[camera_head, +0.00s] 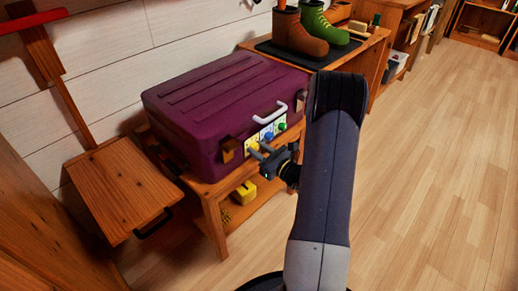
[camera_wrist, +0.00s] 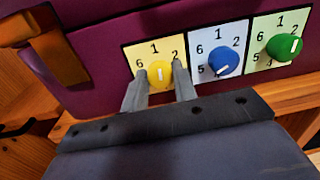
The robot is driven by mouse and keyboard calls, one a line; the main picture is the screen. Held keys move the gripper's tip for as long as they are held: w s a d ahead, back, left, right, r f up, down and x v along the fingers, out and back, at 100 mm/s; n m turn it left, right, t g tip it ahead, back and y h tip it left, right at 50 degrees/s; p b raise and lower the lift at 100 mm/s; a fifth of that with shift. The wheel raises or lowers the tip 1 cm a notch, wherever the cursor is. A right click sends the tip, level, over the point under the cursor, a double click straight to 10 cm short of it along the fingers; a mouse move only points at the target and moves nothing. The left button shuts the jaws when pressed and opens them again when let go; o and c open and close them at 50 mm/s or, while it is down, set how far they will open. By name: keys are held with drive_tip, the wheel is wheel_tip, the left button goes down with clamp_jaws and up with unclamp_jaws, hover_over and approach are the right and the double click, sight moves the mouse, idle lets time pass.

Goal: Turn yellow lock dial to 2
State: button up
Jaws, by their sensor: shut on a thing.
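A purple suitcase (camera_head: 215,108) lies on a low wooden bench, with a lock panel of three dials on its front. The yellow dial (camera_wrist: 160,74) is on the left, on a pale yellow plate (camera_wrist: 141,51) where 6, 1 and 2 show. Its white mark looks nearly upright, towards 1; the lower numbers are hidden by my fingers. My gripper (camera_wrist: 160,82) is shut on the yellow dial, one finger on each side. In the head view my gripper (camera_head: 258,152) reaches the suitcase front from the right.
The blue dial (camera_wrist: 224,61) and green dial (camera_wrist: 284,46) sit close to the right of my fingers. A white handle (camera_head: 270,113) is above the panel and brown latches (camera_head: 228,149) flank it. The floor (camera_head: 420,180) at the right is clear.

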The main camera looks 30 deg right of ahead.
drive_tip(key=m+p, duration=0.3)
drive_tip(key=m, duration=0.3)
drive_tip(key=shift+r+p, duration=0.15)
drive_tip(key=shift+p, duration=0.25)
drive_tip(key=m+p, duration=0.2)
drive_tip(key=m, duration=0.2)
drive_tip(key=shift+d+g+p, duration=0.1)
drive_tip(key=shift+g+p, duration=0.2)
drive_tip(key=shift+m, duration=0.4)
drive_tip(key=o, duration=1)
drive_tip(key=p+v, duration=0.1)
drive_tip(key=v, duration=0.9)
drive_tip(key=shift+s+d+p, duration=0.2)
drive_tip(key=shift+s+p, duration=0.15)
drive_tip(key=shift+p, duration=0.05)
